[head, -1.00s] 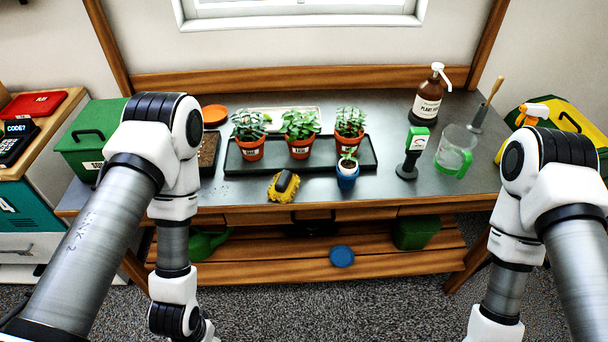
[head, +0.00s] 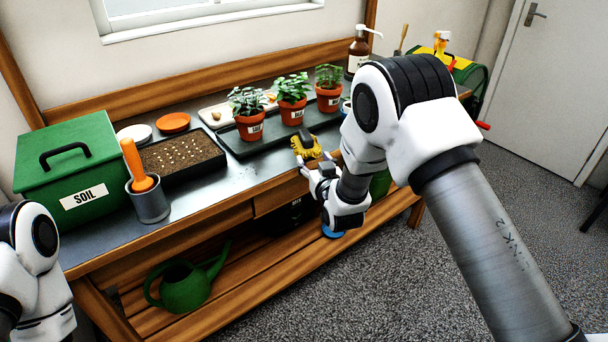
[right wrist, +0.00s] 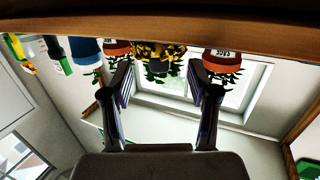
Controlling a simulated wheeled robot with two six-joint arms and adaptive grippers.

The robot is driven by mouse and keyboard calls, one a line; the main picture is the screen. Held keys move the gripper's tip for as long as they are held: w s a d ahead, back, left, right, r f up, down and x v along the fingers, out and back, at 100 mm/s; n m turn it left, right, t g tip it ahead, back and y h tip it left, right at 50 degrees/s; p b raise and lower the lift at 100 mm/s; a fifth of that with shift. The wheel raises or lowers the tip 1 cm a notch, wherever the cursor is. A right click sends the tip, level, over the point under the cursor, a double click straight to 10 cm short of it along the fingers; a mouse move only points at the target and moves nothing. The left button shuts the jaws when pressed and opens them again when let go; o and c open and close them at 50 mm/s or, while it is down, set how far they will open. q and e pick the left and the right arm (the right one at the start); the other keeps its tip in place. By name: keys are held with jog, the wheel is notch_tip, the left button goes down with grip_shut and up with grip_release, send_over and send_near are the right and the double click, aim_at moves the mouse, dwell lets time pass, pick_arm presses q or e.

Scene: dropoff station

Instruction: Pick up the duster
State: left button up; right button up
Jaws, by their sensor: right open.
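The duster (head: 308,146), yellow and fluffy with a dark top, lies near the front edge of the workbench (head: 232,192), before the dark plant tray. My right gripper (head: 308,168) is open and empty just in front of the duster, close to the bench edge. In the right wrist view the picture is upside down; the duster (right wrist: 160,50) shows between and beyond the two spread fingers (right wrist: 161,75), partly cut off by the bench edge. Whether the fingers touch it cannot be seen. Of my left arm only a part shows at the left edge; its gripper is out of view.
Three potted plants stand on the dark tray (head: 238,148) behind the duster. A seed tray (head: 182,160), a cup (head: 149,205) with an orange-handled tool and a green soil box (head: 68,165) are to the left. A watering can (head: 184,288) sits on the lower shelf.

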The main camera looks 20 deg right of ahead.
aim_at(303, 129)
jog(key=shift+t, duration=0.7)
jog(key=w+r, duration=0.3)
jog(key=shift+r, duration=0.15)
jog(key=w, duration=0.4)
jog(key=w+f+p, duration=0.1)
jog(key=w, duration=0.1)
jog(key=shift+w+d, duration=0.2)
jog(key=shift+d, duration=0.1)
jog(key=shift+s, duration=0.1)
grip_shut()
